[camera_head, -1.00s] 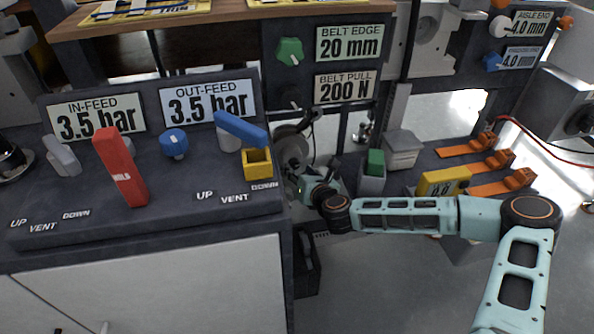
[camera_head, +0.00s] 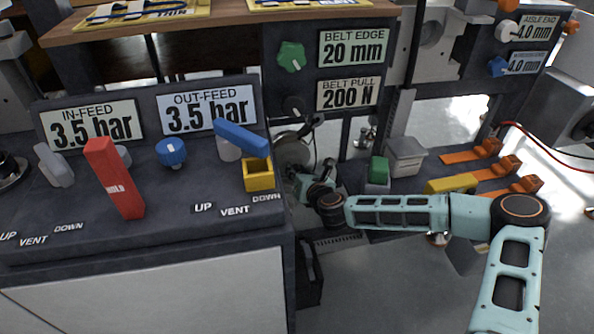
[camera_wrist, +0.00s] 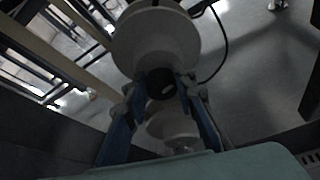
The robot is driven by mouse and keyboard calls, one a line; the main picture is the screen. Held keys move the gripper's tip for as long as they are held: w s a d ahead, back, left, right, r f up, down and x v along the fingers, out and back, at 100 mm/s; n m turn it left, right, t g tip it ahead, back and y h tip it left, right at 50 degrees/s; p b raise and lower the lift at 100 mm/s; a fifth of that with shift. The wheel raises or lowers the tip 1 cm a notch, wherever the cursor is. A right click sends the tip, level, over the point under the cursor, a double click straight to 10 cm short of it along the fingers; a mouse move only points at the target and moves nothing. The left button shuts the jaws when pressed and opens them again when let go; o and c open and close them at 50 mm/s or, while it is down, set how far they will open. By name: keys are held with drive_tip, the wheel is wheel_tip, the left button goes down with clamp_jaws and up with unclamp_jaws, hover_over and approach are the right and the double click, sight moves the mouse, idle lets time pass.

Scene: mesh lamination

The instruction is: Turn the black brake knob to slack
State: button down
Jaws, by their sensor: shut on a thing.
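The black brake knob (camera_wrist: 160,84) shows in the middle of the wrist view, with a pale mark on its face. It sits in front of a large pale grey disc (camera_wrist: 155,38). My gripper (camera_wrist: 161,90) has its blue fingers on both sides of the knob and is shut on it. In the head view my gripper end (camera_head: 306,184) is low beside the console's right edge, in front of a grey reel (camera_head: 294,152). The knob itself is hidden there. I cannot read which setting the knob's mark points to.
A green block (camera_head: 379,170) and a grey box (camera_head: 405,157) stand to the right. A dark cable (camera_wrist: 220,45) hangs near the disc.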

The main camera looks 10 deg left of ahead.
drive_tip(key=shift+r+p, duration=0.1)
drive_tip(key=shift+p, duration=0.2)
drive_tip(key=shift+a+r+n+h+p, duration=0.1)
drive_tip(key=shift+n+h+p, duration=0.4)
drive_tip(key=shift+n, duration=0.1)
drive_tip(key=shift+s+a+n+t+h+p, duration=0.15)
drive_tip(key=shift+n+t+h+p, duration=0.25)
drive_tip(key=shift+n+p, duration=0.35)
drive_tip(key=shift+a+n+t+h+p, duration=0.1)
drive_tip(key=shift+n+t+h+p, duration=0.4)
drive_tip(key=shift+n+h, duration=0.6)
drive_tip(key=shift+n, duration=0.25)
drive_tip(key=c, duration=1.6)
unclamp_jaws()
drive_tip(key=shift+f, duration=0.2)
wheel_tip(320, 180, up, 10)
